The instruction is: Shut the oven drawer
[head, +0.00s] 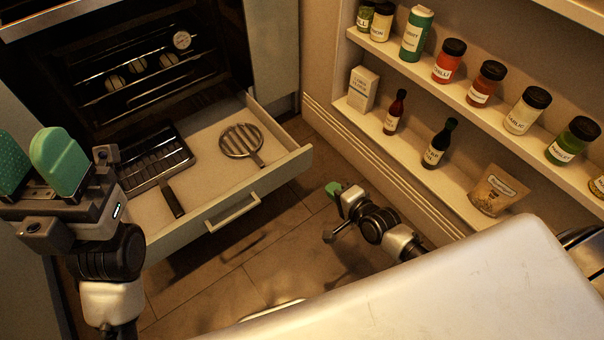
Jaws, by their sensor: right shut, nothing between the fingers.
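The oven drawer (275,172) is pulled out below the dark oven (140,65). Its pale front has a bar handle (233,212) and faces the lower right. My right gripper (334,189) is shut and empty, just right of the drawer front's right end, apart from it in the picture. My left gripper (36,162) is at the left edge, its green fingers spread with nothing seen between them. It is partly cut off by the frame, and its arm covers the drawer's left end.
A dark grill rack (155,160) and a round slotted utensil (240,140) lie in the drawer. Wall shelves (455,95) with jars and bottles stand at the right. A pale surface (480,290) fills the lower right. Tiled floor (290,230) is clear before the drawer.

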